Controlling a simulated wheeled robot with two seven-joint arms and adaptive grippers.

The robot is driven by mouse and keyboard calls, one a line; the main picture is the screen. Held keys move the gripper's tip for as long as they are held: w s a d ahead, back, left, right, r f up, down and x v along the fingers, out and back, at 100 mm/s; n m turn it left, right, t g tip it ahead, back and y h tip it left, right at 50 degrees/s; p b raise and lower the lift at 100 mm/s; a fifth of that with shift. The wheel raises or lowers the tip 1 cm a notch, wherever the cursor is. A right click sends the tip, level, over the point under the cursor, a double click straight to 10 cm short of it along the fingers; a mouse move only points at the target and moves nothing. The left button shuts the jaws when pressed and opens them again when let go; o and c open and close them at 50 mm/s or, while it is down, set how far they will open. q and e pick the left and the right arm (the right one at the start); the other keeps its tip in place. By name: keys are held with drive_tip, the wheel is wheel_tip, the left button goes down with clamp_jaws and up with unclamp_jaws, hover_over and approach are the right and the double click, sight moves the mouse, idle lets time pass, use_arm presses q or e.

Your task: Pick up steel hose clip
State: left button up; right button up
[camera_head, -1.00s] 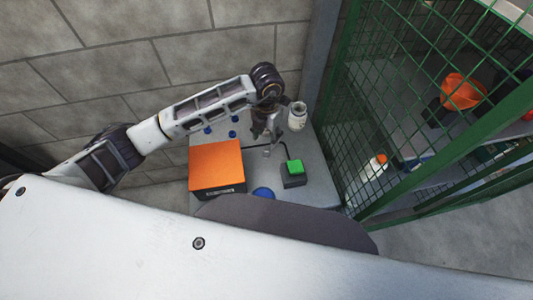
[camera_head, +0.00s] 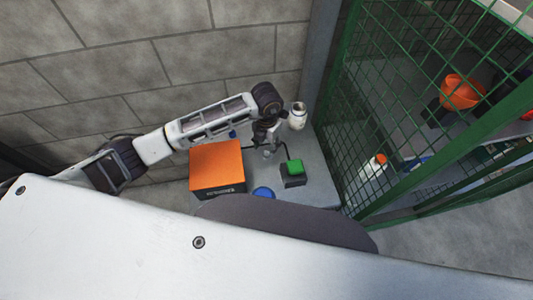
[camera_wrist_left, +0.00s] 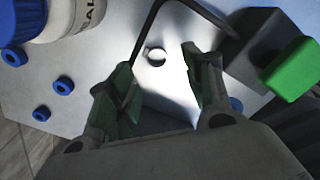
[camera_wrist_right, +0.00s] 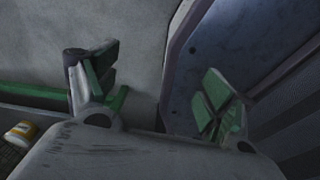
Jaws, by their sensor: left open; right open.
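The steel hose clip (camera_wrist_left: 155,56) appears as a small ring on the grey table top in the left wrist view, just past and between my left fingertips. My left gripper (camera_wrist_left: 159,72) is open above the table, and its jaws hold nothing. In the head view my left gripper (camera_head: 268,138) hangs between the orange box and the green button; the small clip (camera_head: 267,154) shows faintly just below it. My right gripper (camera_wrist_right: 158,84) is open and empty in the right wrist view, away from the table.
An orange box (camera_head: 216,165) stands left of the clip. A green button on a dark base (camera_head: 293,170) stands to the right, its black cable (camera_wrist_left: 142,35) running close by the clip. A white bottle (camera_head: 298,117) stands behind. Blue caps (camera_wrist_left: 63,83) lie about. A green mesh cage (camera_head: 375,120) borders the right.

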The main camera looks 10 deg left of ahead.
sight(267, 153)
use_arm(q)
drive_tip(key=f, duration=0.3)
drive_tip(key=shift+w+f, duration=0.15)
drive_tip(key=shift+w, duration=0.1)
drive_tip(key=shift+f, duration=0.75)
use_arm(e)
drive_tip(key=shift+w+r, duration=0.35)
drive_tip(key=shift+w, duration=0.45)
drive_tip(key=shift+s, duration=0.1)
use_arm(q)
drive_tip(key=shift+c, duration=1)
drive_tip(key=c, duration=0.5)
drive_tip(key=shift+c, duration=0.6)
